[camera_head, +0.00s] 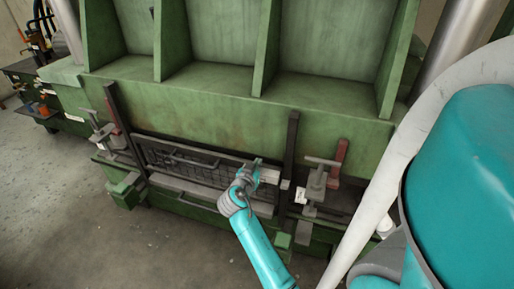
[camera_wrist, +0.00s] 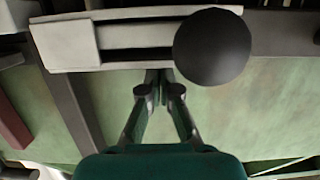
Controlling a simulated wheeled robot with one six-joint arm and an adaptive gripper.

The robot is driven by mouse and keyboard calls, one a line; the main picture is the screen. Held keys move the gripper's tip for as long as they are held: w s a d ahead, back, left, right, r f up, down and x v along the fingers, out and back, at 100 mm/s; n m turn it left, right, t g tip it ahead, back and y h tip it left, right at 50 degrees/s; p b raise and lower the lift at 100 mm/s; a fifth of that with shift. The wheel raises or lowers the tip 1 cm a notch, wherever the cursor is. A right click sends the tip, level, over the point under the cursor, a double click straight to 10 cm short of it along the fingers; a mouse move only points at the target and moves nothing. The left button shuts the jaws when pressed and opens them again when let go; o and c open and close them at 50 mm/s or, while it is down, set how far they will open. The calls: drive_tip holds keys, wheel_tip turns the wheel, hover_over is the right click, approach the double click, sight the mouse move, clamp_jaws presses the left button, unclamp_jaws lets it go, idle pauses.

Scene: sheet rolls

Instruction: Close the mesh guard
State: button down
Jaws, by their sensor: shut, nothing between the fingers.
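The mesh guard (camera_head: 207,171) is a dark framed panel low on the front of the green machine, between two dark upright posts. A dark bar-like handle (camera_head: 186,161) runs across its left part. My gripper (camera_head: 257,166) is at the guard's right part, in front of a light metal bar, and hides some of the frame. In the wrist view my gripper (camera_wrist: 160,80) has its fingers together and holds nothing. The fingertips are close to a pale metal rail (camera_wrist: 65,45) and a dark round knob (camera_wrist: 212,47); contact cannot be told.
The right post (camera_head: 291,150) and left post (camera_head: 121,120) flank the guard. A clamp with a red part (camera_head: 337,158) stands to the right, another clamp (camera_head: 104,135) to the left. A cluttered bench (camera_head: 32,88) is at far left. The concrete floor (camera_head: 100,245) in front is clear.

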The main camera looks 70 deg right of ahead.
wheel_tip(320, 180, down, 5)
drive_tip(key=shift+f, duration=0.15)
idle(0.3)
drive_tip(key=shift+r, duration=0.55)
drive_tip(key=r, duration=0.4)
drive_tip(key=shift+a, duration=0.3)
drive_tip(key=v, duration=0.9)
drive_tip(key=shift+a, duration=0.2)
